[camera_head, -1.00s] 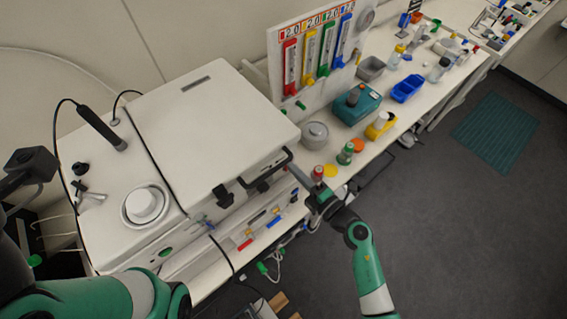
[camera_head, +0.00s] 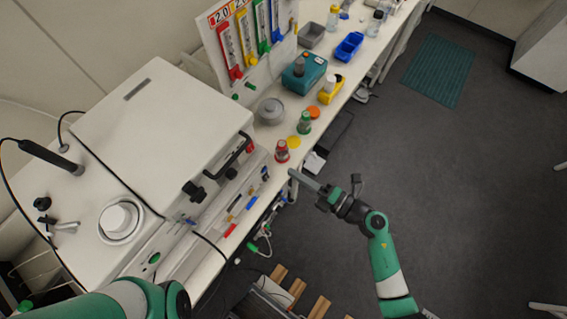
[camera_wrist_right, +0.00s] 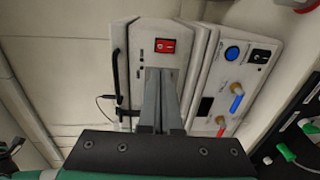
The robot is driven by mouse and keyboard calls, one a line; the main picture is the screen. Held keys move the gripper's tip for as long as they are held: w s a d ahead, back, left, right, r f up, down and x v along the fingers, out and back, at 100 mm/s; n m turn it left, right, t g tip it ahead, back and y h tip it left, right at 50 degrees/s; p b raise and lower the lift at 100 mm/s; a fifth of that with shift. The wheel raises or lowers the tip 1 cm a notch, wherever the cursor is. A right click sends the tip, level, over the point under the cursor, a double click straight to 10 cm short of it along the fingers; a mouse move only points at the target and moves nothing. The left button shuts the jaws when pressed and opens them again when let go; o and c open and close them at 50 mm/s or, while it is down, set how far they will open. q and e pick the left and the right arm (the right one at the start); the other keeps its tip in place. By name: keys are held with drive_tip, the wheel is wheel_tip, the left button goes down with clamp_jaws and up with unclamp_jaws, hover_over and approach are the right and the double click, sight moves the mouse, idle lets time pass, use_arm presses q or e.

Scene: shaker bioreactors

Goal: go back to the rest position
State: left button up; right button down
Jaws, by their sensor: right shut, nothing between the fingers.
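My right gripper (camera_head: 292,173) is shut and empty. In the head view it is off the front edge of the bench, over the floor, with its fingers pointing left toward the bench. In the right wrist view its two fingers (camera_wrist_right: 161,100) lie together in front of a white box with a red switch (camera_wrist_right: 165,46). A red-capped bottle (camera_head: 282,151) stands on the bench edge near the fingertips, apart from them. A green arm link of mine shows at the lower left of the head view; the left gripper is not in view.
A large white shaker (camera_head: 160,120) with a black handle fills the bench's left side. A green bottle (camera_head: 304,122), a grey round lid (camera_head: 270,110) and a teal device (camera_head: 304,74) stand further back. Wooden pieces (camera_head: 298,290) lie below.

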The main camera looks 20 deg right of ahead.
drive_tip(key=shift+s+d, duration=0.15)
drive_tip(key=shift+s, duration=0.05)
idle(0.5)
